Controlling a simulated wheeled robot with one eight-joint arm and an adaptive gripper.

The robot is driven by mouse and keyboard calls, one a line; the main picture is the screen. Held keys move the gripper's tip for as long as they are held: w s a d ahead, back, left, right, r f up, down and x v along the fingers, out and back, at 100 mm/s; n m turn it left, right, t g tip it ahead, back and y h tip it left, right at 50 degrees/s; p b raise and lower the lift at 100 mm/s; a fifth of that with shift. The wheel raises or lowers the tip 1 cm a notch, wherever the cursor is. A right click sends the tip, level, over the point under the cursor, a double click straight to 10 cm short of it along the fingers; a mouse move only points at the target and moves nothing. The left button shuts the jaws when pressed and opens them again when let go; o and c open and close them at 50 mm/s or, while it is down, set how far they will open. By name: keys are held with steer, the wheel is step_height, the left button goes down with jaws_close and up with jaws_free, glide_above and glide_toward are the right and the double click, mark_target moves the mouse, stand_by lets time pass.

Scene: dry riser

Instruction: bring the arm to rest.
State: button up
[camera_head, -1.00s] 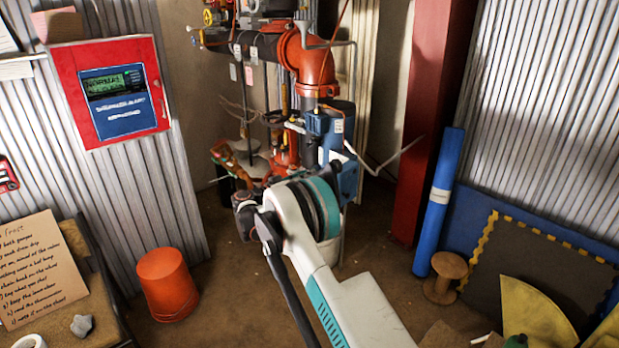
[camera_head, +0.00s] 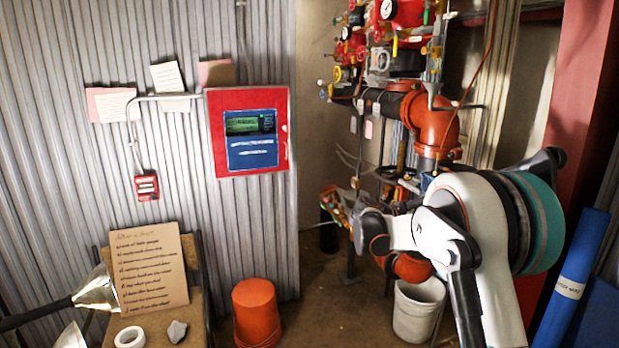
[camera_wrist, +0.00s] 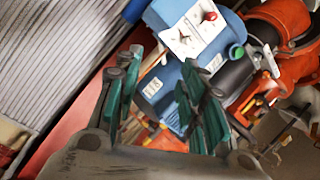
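My gripper (camera_wrist: 161,100) shows in the wrist view with its two green-padded fingers apart and nothing between them. Behind the fingers is a blue box (camera_wrist: 186,36) with a white label plate, a red button and a green button. I cannot tell how far it is from the fingertips. In the head view my white and teal arm is raised and bent, in front of the riser pipework and the red column. I cannot make out the fingers there.
Orange pipework (camera_head: 437,126) stands behind my arm. A white bucket (camera_head: 418,309) is below it and an orange bucket (camera_head: 256,311) is left of it. A red alarm panel (camera_head: 248,131) hangs on the corrugated wall. A blue roll (camera_head: 572,280) leans at right.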

steer(key=s+a+r+n+y, duration=0.2)
steer(key=s+a+r+y, duration=0.15)
steer(key=s, duration=0.75)
steer(key=s+a+r+n+y, duration=0.2)
steer(key=s+r+y, duration=0.15)
steer(key=s, duration=0.75)
steer(key=s+a+f+n+y, duration=0.1)
steer(key=s+a+f+y, duration=0.1)
steer(key=s, duration=0.6)
steer(key=s+a+f+n+t+y, duration=0.1)
steer(key=s+a, duration=0.3)
steer(key=s, duration=0.4)
steer(key=s+a+f+y, duration=0.2)
steer(key=s+a+f, duration=0.1)
steer(key=s, duration=0.5)
steer(key=shift+s+a+f+n+t+y, duration=0.3)
steer(key=shift+a+f+n+t+y, duration=0.1)
steer(key=shift+a, duration=0.1)
